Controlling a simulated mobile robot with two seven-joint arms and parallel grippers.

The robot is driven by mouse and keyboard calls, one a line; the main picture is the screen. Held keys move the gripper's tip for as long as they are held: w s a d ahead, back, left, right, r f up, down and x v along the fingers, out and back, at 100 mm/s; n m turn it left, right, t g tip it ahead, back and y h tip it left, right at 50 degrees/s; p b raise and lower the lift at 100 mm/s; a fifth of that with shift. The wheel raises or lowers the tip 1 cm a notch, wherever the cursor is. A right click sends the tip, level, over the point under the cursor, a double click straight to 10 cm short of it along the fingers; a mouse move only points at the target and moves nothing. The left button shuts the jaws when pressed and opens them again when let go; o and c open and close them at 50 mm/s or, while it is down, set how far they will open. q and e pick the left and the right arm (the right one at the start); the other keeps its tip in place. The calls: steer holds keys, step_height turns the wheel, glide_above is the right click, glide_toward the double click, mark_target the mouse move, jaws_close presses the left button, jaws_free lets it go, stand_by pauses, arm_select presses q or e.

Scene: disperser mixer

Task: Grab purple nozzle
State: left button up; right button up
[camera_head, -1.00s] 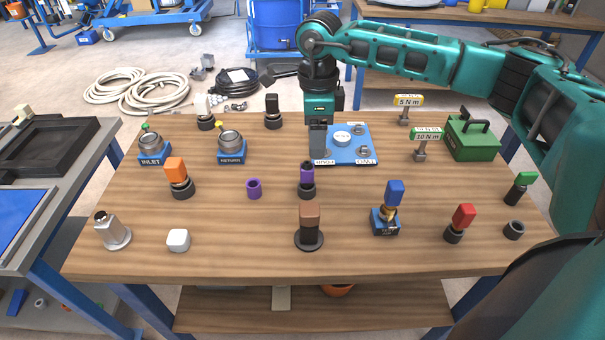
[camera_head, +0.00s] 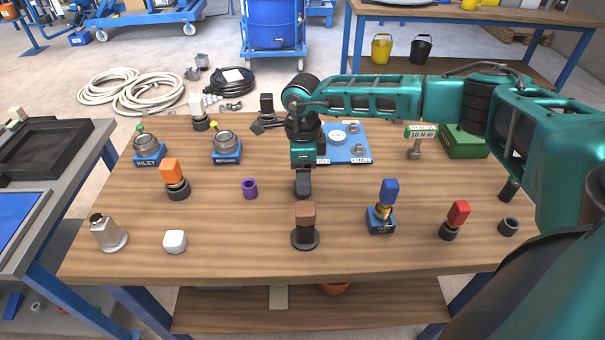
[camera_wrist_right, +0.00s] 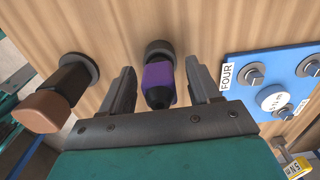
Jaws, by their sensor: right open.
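The purple nozzle (camera_wrist_right: 158,78) shows in the right wrist view, with a black tip toward the camera and a dark round base on the wooden table. My right gripper (camera_wrist_right: 163,82) is open, with one finger on each side of the nozzle and visible gaps on both sides. My left gripper is not in view.
A brown-topped black piece (camera_head: 305,226) stands just in front of the gripper. The blue plate (camera_head: 352,153) with bolts is behind it to the right. An orange-topped piece (camera_head: 172,172) and a blue-topped piece (camera_head: 389,193) stand to either side.

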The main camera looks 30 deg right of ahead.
steer(key=shift+c, duration=0.2)
steer(key=c, duration=1)
steer(key=shift+r, duration=0.1)
